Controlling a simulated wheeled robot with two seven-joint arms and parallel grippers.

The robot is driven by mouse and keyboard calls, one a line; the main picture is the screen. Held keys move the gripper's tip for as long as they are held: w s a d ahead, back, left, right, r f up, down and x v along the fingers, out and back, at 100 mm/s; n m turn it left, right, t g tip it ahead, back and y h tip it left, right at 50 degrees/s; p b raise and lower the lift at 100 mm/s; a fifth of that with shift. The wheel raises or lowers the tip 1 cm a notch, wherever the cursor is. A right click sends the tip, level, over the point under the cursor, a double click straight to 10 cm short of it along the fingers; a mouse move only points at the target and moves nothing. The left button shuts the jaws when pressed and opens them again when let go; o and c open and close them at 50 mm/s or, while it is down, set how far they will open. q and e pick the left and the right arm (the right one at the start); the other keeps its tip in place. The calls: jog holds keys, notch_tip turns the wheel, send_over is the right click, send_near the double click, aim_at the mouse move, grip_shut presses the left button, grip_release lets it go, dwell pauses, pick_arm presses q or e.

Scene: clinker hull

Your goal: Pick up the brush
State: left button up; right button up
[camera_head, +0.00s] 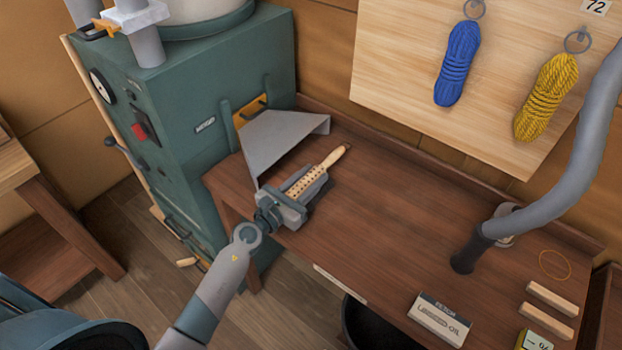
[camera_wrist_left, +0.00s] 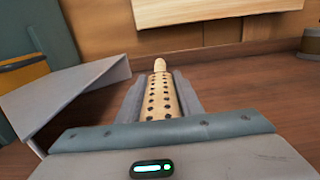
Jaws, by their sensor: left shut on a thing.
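The brush (camera_head: 309,183) has a pale wooden body with rows of dark dots and a rounded handle end. My left gripper (camera_head: 314,180) is shut on it over the left part of the workbench. In the left wrist view the brush (camera_wrist_left: 159,94) lies lengthwise between the two grey fingers of my left gripper (camera_wrist_left: 160,88), with its handle end pointing away. Its underside is hidden, so I cannot tell whether it touches the bench. My right gripper is not in view.
A grey metal sheet guard (camera_head: 280,135) stands beside the gripper, against the green machine (camera_head: 205,110). A grey hose (camera_head: 560,190) with a dark nozzle meets the bench (camera_head: 400,215) at right. An oil box (camera_head: 440,318) and wood strips (camera_head: 552,298) lie near the front. The bench middle is clear.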

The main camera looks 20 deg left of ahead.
pick_arm(q)
jog(key=shift+r, duration=0.6)
notch_tip(320, 180, up, 3)
jog(key=shift+f+p, duration=0.2)
jog(key=shift+p, duration=0.8)
jog(key=s+d+r+p, duration=0.1)
jog(key=s+d+r, duration=0.5)
jog(key=s, duration=0.3)
jog(key=shift+d+r, duration=0.4)
jog(key=shift+d, duration=0.3)
jog(key=shift+s+a, duration=0.1)
jog(key=s+a+r+m+g+h+b, duration=0.1)
jog(key=s+a+h+b, duration=0.1)
jog(key=s+a+b, duration=0.3)
jog(key=a+b, duration=0.2)
jog(key=shift+a+r+m+h, duration=0.3)
jog(key=shift+a+r+m, duration=0.05)
jog(key=shift+a+m, duration=0.05)
